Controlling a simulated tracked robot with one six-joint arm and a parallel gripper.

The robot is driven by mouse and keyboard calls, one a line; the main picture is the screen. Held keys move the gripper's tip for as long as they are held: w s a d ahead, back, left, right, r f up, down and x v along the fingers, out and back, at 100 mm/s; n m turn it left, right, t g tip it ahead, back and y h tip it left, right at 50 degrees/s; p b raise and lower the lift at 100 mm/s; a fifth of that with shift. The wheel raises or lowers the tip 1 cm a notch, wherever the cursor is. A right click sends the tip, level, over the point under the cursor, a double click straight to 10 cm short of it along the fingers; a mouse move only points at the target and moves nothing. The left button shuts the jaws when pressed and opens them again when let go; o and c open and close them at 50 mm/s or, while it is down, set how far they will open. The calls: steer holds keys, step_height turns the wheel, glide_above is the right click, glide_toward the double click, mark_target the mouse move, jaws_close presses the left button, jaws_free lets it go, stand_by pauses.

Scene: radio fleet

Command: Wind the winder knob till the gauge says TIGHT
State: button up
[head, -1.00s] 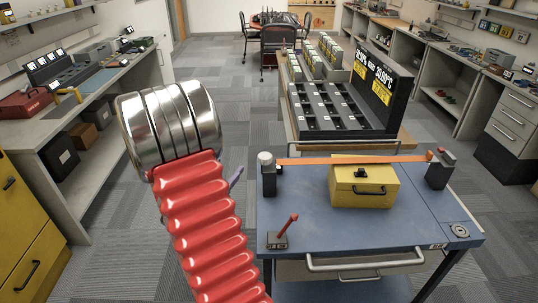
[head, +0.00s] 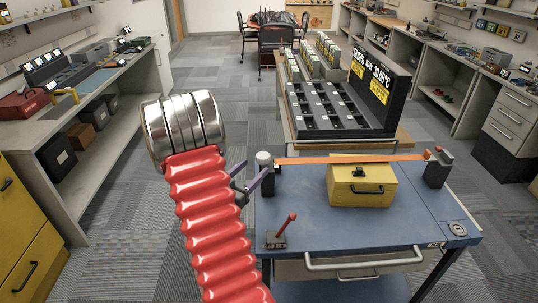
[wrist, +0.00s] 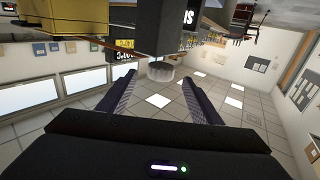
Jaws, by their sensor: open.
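The winder knob (head: 264,158) is a pale ribbed cap on a dark post at the left of the blue table. It also shows in the wrist view (wrist: 161,72), ahead of and between my fingertips. My gripper (head: 256,179) is open and empty, close to the post on its left, partly hidden behind my red arm. Whether a finger touches the knob I cannot tell. An orange strap (head: 310,160) runs from the post over a yellow box (head: 361,182) to a second post (head: 437,170). A round dial (head: 457,229) sits at the table's front right corner; its reading is too small to tell.
A small lever with a red handle (head: 289,225) stands at the table's front left. A black display rack (head: 335,108) stands behind the table. Shelves and benches line both sides, with open carpet to the left of the table.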

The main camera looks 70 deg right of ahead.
steer(key=d, duration=0.3)
steer(key=s+d, duration=0.1)
steer(key=d, duration=0.7)
steer(key=shift+s+d, duration=0.25)
steer(key=shift+s, duration=0.05)
steer(key=shift+c, duration=0.2)
